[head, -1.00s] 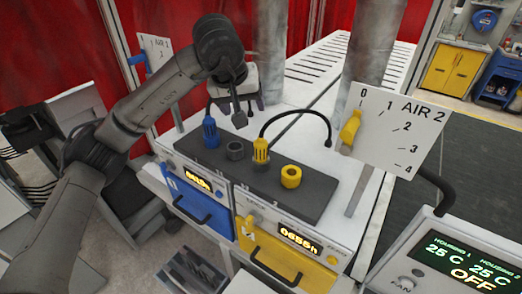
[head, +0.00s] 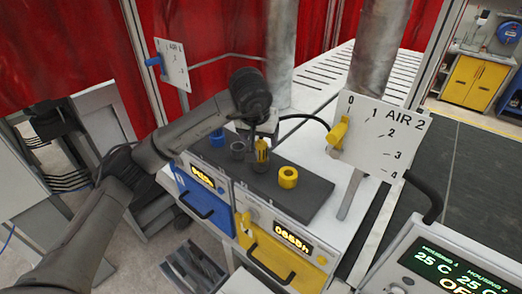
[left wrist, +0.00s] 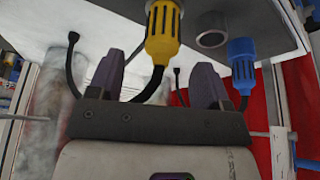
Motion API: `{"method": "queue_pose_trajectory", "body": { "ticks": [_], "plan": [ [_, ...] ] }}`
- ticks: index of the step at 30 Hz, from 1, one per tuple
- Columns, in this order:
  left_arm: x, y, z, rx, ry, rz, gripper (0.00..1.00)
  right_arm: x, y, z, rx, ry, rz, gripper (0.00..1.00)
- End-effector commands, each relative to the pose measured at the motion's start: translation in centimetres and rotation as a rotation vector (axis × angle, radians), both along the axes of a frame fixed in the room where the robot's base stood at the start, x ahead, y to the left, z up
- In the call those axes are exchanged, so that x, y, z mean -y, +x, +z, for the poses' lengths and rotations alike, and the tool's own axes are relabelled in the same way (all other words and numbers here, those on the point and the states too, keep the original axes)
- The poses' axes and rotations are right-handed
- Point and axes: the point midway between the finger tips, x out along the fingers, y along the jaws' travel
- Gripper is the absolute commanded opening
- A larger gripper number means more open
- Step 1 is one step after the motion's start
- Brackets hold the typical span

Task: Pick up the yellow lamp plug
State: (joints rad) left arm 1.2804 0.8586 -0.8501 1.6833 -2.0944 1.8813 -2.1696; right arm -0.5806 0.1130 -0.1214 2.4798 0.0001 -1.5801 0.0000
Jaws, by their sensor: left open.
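The yellow lamp plug (head: 262,152) stands upright on the dark panel (head: 318,190) on top of the cabinet, its black cable curving away behind. My left gripper (head: 263,133) is right at the plug, pointing down from above. In the left wrist view the open fingers (left wrist: 155,85) stand on either side of the line to the yellow plug (left wrist: 162,38). The plug's body shows beyond the fingertips, with space around it, so it is not clamped. The blue plug (left wrist: 242,62) is to its right there; it is partly hidden by my arm in the head view (head: 217,136). My right gripper is not seen.
An empty grey socket (head: 237,150) sits left of the yellow plug and a yellow socket ring (head: 288,177) sits to its right. The AIR 2 sign (head: 388,137) with a yellow knob (head: 338,133) stands close on the right. A metal pipe (head: 281,60) rises behind.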

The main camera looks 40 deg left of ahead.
Motion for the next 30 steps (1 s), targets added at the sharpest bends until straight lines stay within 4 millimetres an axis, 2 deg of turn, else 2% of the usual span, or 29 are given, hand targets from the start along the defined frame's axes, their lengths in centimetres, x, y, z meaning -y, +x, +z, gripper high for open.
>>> {"method": "queue_pose_trajectory", "body": {
  "ticks": [5, 12, 18, 26, 30],
  "plan": [
    [-0.2, 0.3, -0.6, -0.002, 0.000, 0.001, 0.72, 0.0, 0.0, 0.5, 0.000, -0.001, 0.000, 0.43],
    [-0.8, 1.3, -3.0, -0.004, 0.000, 0.002, 0.72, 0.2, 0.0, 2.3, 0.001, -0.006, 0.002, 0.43],
    [-1.0, 1.9, -4.7, -0.001, -0.001, 0.001, 0.72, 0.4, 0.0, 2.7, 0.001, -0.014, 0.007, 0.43],
    [-1.1, 2.0, -5.0, 0.000, -0.001, 0.000, 0.72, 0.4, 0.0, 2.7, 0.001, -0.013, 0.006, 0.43],
    [-1.1, 2.0, -5.0, 0.000, 0.000, 0.000, 0.61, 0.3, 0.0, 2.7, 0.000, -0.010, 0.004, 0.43]
  ]
}}
